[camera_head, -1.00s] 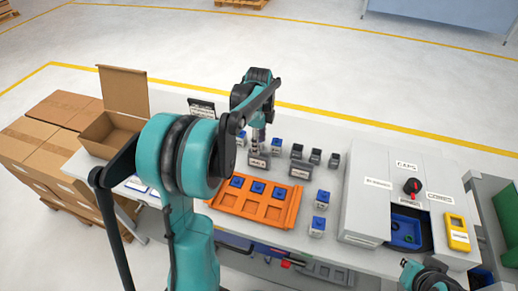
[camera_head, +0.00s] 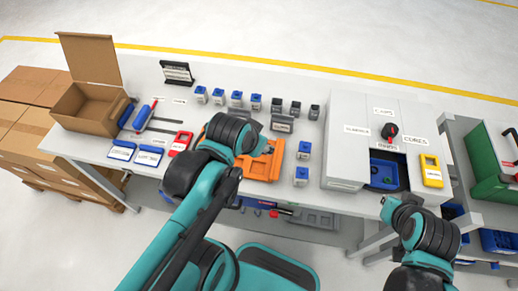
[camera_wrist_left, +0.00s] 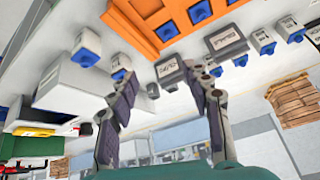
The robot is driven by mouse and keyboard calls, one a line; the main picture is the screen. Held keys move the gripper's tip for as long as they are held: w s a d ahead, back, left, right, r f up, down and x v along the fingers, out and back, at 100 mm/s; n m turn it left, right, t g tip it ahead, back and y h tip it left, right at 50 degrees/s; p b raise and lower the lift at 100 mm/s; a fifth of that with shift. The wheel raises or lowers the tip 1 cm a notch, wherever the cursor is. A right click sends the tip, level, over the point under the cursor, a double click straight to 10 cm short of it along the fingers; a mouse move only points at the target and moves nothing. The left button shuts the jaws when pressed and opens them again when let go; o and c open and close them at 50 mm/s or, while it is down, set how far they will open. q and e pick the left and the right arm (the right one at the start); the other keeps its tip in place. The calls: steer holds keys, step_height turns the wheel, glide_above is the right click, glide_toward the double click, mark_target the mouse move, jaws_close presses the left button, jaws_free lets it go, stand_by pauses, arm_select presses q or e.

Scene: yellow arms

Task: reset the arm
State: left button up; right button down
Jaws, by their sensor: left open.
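My left arm crosses the middle of the head view, and its dark elbow (camera_head: 225,135) covers part of the orange tray (camera_head: 262,167). Its gripper is hidden there. In the left wrist view my left gripper (camera_wrist_left: 162,90) is open, with its two dark fingers apart and nothing between them. A grey labelled block (camera_wrist_left: 170,72) lies beyond the fingertips, apart from them. The orange tray (camera_wrist_left: 140,20) with blue pieces shows at the top of that view. My right arm (camera_head: 425,232) comes in at the lower right of the head view; its gripper is not seen.
Blue-topped blocks (camera_head: 303,150) and small dark blocks (camera_head: 295,108) stand on the table. A grey machine (camera_head: 350,140) with a blue bin (camera_head: 385,173) is at the right. An open cardboard box (camera_head: 90,107) stands at the left.

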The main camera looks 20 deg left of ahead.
arm_select(q)
steer(key=shift+s+d+f+n+t, duration=0.4)
steer(key=shift+s+d+f+n, duration=0.15)
steer(key=shift+s+n, duration=0.25)
stand_by(0.8)
